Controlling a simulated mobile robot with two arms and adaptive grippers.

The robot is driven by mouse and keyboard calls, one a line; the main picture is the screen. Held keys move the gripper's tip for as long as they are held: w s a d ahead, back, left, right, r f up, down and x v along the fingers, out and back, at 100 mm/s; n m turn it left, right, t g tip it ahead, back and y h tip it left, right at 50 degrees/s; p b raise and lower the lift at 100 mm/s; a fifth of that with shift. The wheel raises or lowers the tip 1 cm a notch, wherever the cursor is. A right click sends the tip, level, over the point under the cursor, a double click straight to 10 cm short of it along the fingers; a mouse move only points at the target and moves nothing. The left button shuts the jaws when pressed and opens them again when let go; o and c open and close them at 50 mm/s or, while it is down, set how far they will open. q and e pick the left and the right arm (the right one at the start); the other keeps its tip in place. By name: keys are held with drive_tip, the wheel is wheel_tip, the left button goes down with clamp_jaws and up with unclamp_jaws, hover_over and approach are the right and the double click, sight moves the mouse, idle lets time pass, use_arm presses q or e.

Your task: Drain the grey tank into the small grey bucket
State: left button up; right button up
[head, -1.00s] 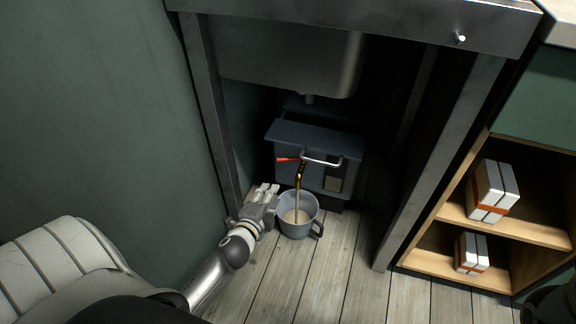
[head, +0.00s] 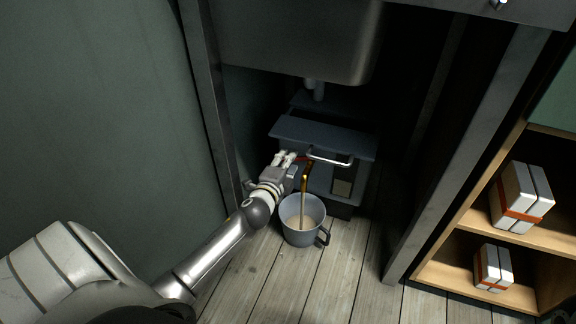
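The grey tank (head: 322,138) stands on the floor under the sink, with a pale metal handle on its front. A brass tap (head: 306,178) on its front lets a thin murky stream fall into the small grey bucket (head: 303,231). The bucket stands upright on the floor below and holds cloudy beige liquid. My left gripper (head: 286,157) is at the tank's front left, up against the red lever (head: 304,160), which it partly hides. Whether its fingers are closed on the lever I cannot tell. My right gripper is not in view.
A metal sink basin (head: 298,42) hangs above the tank between metal legs. Wooden shelves (head: 490,236) at right hold white boxes with orange bands (head: 522,196). A green wall (head: 105,105) is close on the left. The plank floor (head: 345,280) in front of the bucket is clear.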

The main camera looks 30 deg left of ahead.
use_arm(q)
drive_tip(key=shift+w+a, duration=0.1)
drive_tip(key=shift+w, duration=0.3)
clamp_jaws()
